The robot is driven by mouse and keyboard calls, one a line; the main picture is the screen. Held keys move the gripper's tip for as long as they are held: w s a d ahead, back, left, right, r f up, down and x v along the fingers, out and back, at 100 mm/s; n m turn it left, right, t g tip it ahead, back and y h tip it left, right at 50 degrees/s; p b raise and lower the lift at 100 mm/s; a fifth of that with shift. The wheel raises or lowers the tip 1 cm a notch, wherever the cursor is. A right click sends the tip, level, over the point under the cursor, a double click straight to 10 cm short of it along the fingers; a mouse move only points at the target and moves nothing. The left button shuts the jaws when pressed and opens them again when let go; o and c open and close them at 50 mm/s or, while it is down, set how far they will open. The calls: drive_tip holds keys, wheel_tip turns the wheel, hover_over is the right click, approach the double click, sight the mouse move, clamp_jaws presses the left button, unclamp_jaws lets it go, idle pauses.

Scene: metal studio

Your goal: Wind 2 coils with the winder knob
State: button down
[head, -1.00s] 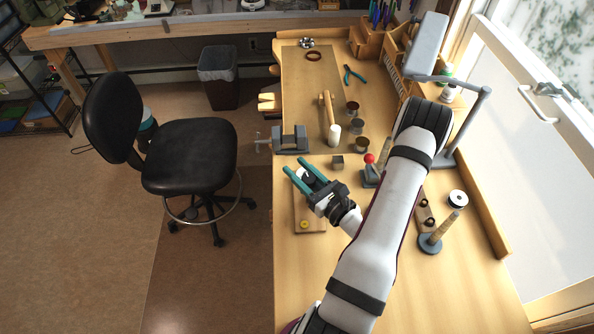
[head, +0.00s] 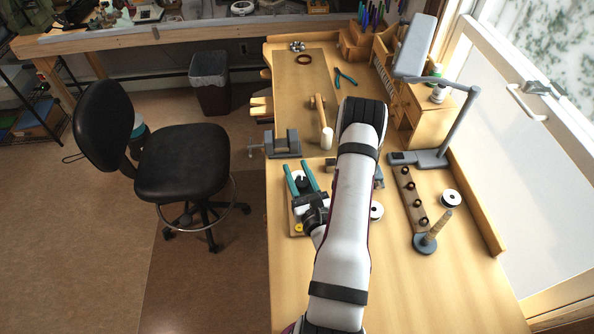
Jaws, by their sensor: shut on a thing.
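The winder has a flat wooden base (head: 294,218) near the bench's left edge, with a small yellow disc (head: 299,228) at its near end. My gripper (head: 302,178) is over the winder's far part. My gripper body covers much of the winder, so the wire cannot be made out. A wooden strip (head: 411,203) at right carries several small dark coils.
A white spool (head: 376,211) shows beside my arm. A wooden spindle on a round base (head: 430,238) and another white spool (head: 451,198) stand at right. A grey vise (head: 283,145), a mallet (head: 319,118) and a lamp (head: 437,155) lie beyond. The right foreground is clear.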

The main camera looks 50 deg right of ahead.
drive_tip(key=shift+c, duration=2.3)
unclamp_jaws()
drive_tip(key=shift+y, duration=0.3)
